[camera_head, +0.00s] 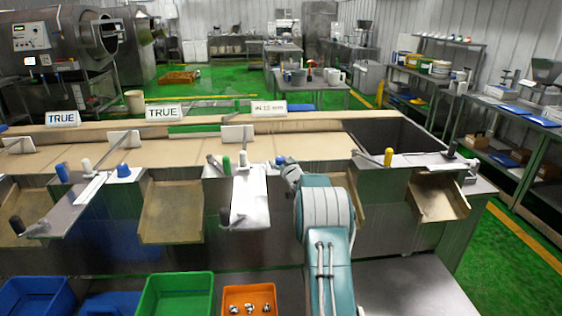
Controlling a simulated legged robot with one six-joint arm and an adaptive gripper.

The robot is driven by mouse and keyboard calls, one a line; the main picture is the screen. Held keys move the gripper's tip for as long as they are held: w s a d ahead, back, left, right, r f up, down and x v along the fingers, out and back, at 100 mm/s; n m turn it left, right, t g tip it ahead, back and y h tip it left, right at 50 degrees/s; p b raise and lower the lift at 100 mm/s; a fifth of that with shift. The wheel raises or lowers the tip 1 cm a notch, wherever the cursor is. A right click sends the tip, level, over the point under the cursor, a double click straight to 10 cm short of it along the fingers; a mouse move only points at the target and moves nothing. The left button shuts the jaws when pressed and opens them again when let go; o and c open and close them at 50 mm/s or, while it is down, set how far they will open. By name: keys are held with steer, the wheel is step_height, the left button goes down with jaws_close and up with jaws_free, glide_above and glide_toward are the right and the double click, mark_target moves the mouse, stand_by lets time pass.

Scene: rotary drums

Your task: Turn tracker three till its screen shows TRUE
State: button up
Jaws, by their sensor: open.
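Three small white screens stand along the back of the bench. The left screen (62,119) and the middle screen (164,111) both read TRUE. The right screen (269,108) shows other, smaller text that I cannot read surely. Several levers and knobs line the front of the bench, among them a green-tipped one (226,165), a blue knob (281,160) and a yellow-tipped one (388,157). Which of them belongs to tracker three is not clear. My gripper (291,172) is open, at the bench's front edge close to the blue knob. Its fingers are mostly hidden by my arm.
A green bin (176,278) and an orange bin (224,288) with metal parts sit low in front. Tan chutes (172,228) open along the bench front. A dark recess (382,134) lies at the right end. Green floor is free at right.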

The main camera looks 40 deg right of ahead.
steer(key=shift+w+d, duration=0.1)
steer(key=shift+w, duration=0.15)
steer(key=c, duration=1.2)
steer(key=shift+o, duration=0.2)
steer(key=shift+r+n+y, duration=0.1)
steer(key=shift+n+y, duration=0.3)
steer(key=shift+y, duration=0.2)
steer(key=shift+d+n+t+y, duration=0.1)
steer(key=shift+n+t+y, duration=0.3)
steer(key=shift+n+y, duration=1.8)
steer(key=shift+y, duration=1.2)
steer(key=shift+n+y, duration=0.4)
steer(key=shift+y, duration=0.2)
steer(key=shift+r, duration=0.1)
